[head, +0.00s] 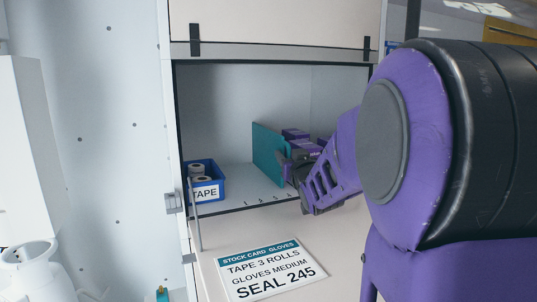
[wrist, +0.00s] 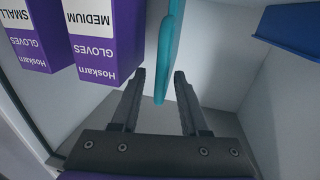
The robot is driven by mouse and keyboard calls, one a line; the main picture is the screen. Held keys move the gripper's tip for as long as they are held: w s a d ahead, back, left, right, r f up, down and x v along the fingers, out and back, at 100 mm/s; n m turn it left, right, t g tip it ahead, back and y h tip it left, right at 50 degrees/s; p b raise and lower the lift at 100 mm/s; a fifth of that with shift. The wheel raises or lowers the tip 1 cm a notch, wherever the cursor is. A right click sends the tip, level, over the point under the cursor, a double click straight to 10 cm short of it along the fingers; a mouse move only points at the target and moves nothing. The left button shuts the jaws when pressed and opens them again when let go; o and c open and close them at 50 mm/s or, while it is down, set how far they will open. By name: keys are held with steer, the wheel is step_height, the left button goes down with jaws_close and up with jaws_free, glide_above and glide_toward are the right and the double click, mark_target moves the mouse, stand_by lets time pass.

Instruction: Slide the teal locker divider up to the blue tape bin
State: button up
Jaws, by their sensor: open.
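The teal locker divider (head: 268,153) stands upright on the locker floor, between the blue tape bin and purple glove boxes. The blue tape bin (head: 206,187) stands at the left of the locker, holds tape rolls and bears a TAPE label; bare floor separates it from the divider. My gripper (wrist: 160,76) is open in the wrist view, with the near edge of the teal divider (wrist: 168,50) between its fingers, closer to the right finger. The bin (wrist: 292,28) shows at the upper right there. In the head view my arm hides part of the gripper.
Purple glove boxes (head: 298,142) stand right of the divider, and two (wrist: 98,40) show at the left in the wrist view. A stock card (head: 265,270) lies on the surface in front. A thin upright rod (head: 195,215) stands at the locker's left front.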

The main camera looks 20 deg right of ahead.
jaws_close()
steer(key=shift+d+r, duration=0.1)
steer(key=shift+d, duration=0.1)
stand_by(1.1)
